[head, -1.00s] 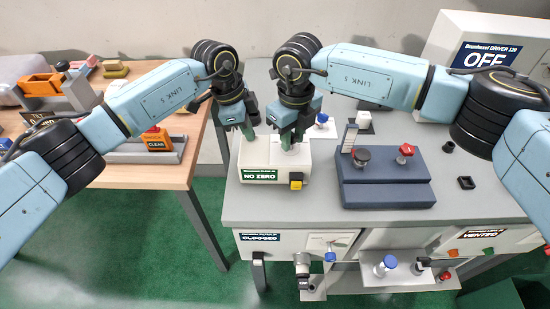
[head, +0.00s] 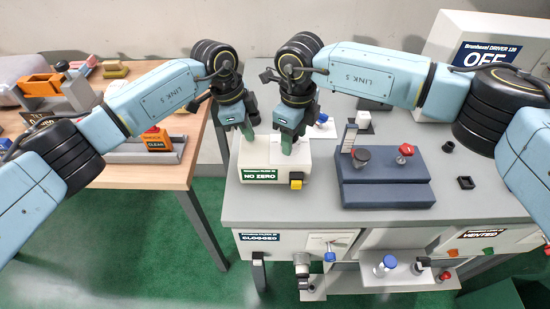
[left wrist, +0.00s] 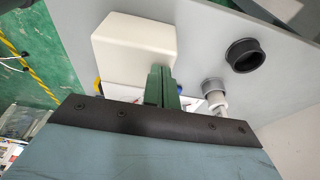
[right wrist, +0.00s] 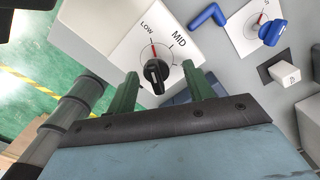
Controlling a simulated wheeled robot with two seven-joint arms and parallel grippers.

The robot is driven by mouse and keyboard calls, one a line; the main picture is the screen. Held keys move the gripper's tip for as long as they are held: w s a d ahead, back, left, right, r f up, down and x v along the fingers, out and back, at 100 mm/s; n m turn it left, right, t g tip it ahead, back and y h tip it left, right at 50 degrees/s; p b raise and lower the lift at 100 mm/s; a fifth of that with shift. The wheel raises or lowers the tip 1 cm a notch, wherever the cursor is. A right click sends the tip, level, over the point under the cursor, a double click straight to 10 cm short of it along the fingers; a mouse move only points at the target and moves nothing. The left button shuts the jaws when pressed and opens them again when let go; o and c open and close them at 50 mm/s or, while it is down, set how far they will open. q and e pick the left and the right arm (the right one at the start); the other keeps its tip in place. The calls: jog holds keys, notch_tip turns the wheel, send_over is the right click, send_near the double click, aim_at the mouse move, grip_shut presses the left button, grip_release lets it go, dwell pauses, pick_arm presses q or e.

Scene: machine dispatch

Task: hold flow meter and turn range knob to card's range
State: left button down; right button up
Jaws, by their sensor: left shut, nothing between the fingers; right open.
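The flow meter (head: 262,160) is a cream box with a green "NO ZERO" label, standing on the grey bench. Its range knob (right wrist: 155,72) is black on a white dial; the red line points close to LOW, with MID to its right. My right gripper (right wrist: 160,88) is open, its green fingers on either side of the knob, with no clear contact. My left gripper (left wrist: 160,85) is shut and empty beside the cream box (left wrist: 135,42). In the head view, both grippers hang over the meter and hide part of its top. I cannot make out a range card.
A dark blue fixture (head: 385,180) with a red-handled knob stands right of the meter. A black square socket (head: 466,183) and the OFF driver box (head: 490,55) are further right. A wooden table (head: 165,172) is at left.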

pick_arm(q)
jog(key=shift+s+a+f, duration=0.2)
jog(key=shift+f, duration=0.3)
pick_arm(e)
jog(key=shift+r, duration=2)
pick_arm(q)
jog(key=shift+r, duration=0.1)
pick_arm(e)
jog(key=shift+a, duration=0.1)
pick_arm(q)
notch_tip(320, 180, up, 3)
jog(key=shift+w+f+p, duration=0.15)
jog(key=shift+f+p, duration=0.05)
jog(key=shift+p, duration=1.05)
pick_arm(e)
notch_tip(320, 180, up, 2)
jog(key=shift+w+r, duration=0.1)
jog(key=shift+r, duration=0.05)
pick_arm(q)
jog(key=r+p, duration=0.4)
jog(key=r, duration=0.1)
jog(key=shift+d, duration=0.2)
pick_arm(e)
notch_tip(320, 180, up, 4)
jog(key=shift+r, duration=0.1)
pick_arm(q)
jog(key=shift+f, duration=0.1)
